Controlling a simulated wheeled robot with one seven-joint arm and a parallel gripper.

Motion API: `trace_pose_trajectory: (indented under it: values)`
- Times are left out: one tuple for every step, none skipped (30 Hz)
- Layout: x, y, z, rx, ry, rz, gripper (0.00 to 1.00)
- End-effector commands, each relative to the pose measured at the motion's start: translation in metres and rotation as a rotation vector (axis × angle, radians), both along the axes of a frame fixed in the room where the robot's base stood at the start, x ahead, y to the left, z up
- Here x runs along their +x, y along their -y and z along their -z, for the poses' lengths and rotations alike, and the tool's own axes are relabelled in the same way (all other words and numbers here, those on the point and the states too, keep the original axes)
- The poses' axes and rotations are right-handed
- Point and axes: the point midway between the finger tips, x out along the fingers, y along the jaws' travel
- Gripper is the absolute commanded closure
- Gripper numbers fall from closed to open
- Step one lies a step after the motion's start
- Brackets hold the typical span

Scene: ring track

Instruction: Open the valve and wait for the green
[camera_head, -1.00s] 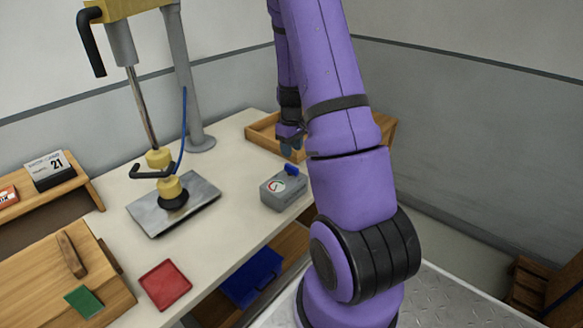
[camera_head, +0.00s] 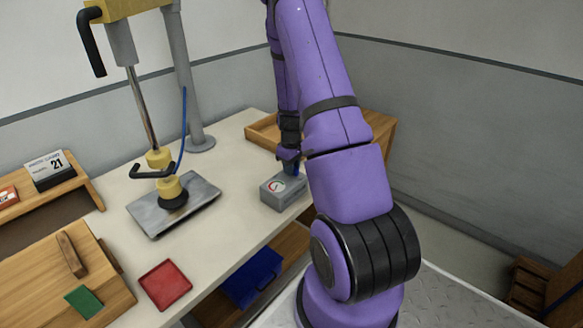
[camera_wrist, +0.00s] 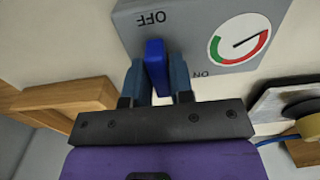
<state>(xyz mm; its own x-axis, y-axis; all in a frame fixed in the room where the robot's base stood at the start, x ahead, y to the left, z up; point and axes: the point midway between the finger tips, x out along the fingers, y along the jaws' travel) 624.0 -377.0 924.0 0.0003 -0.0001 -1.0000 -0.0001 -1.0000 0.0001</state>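The grey valve box (camera_head: 284,190) stands on the bench near its right end. In the wrist view its face (camera_wrist: 205,20) shows upside down, with OFF and ON marks. Its blue lever (camera_wrist: 156,65) points toward the OFF mark. The round gauge (camera_wrist: 239,40) has a green arc and a red arc; its dark needle lies toward the red arc. My gripper (camera_wrist: 159,75) has one finger on each side of the lever, with narrow gaps visible near the finger bases. Contact at the tips is hard to tell. In the head view my gripper (camera_head: 290,165) is down at the box and hides the lever.
A wooden tray (camera_head: 262,133) lies behind the box. A press with a metal base plate (camera_head: 190,208) stands to the left. A red tray (camera_head: 165,285), a wooden board (camera_head: 45,290) and a calendar (camera_head: 48,170) are farther left. A blue bin (camera_head: 250,277) sits below the bench top.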

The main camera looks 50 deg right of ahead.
Motion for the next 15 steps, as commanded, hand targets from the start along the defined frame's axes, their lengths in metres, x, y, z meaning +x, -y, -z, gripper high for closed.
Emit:
trace_pose_trajectory:
  values:
    - [0.0, 0.0, -0.0001, 0.0, 0.0, 0.0, 0.9]
    - [0.0, 0.0, -0.0001, 0.0, 0.0, 0.0, 0.96]
    - [0.0, 0.0, -0.0001, 0.0, 0.0, 0.0, 1.0]
    - [0.0, 0.0, -0.0001, 0.0, 0.0, 0.0, 1.0]
    - [0.0, 0.0, -0.0001, 0.0, 0.0, 0.0, 1.0]
    - [0.0, 0.0, -0.0002, 0.0, 0.0, 0.0, 1.0]
    - [0.0, 0.0, -0.0002, 0.0, 0.0, 0.001, 1.0]
    - [0.0, 0.0, -0.0002, 0.0, 0.0, 0.002, 1.0]
    - [-0.0001, 0.0, -0.0002, 0.0, 0.0, 0.006, 1.0]
    - [0.0, 0.0, -0.0002, 0.0, 0.0, 0.009, 1.0]
    - [0.0, 0.0, -0.0002, 0.0, 0.0, 0.014, 1.0]
    - [0.0, -0.0001, -0.0002, 0.0, 0.0, 0.024, 1.0]
    - [0.0, -0.0001, -0.0002, 0.0, 0.0, 0.032, 1.0]
    - [0.0, -0.0002, -0.0003, 0.0, 0.0, 0.042, 1.0]
    - [0.0, -0.0002, -0.0003, 0.0, 0.0, 0.058, 1.0]
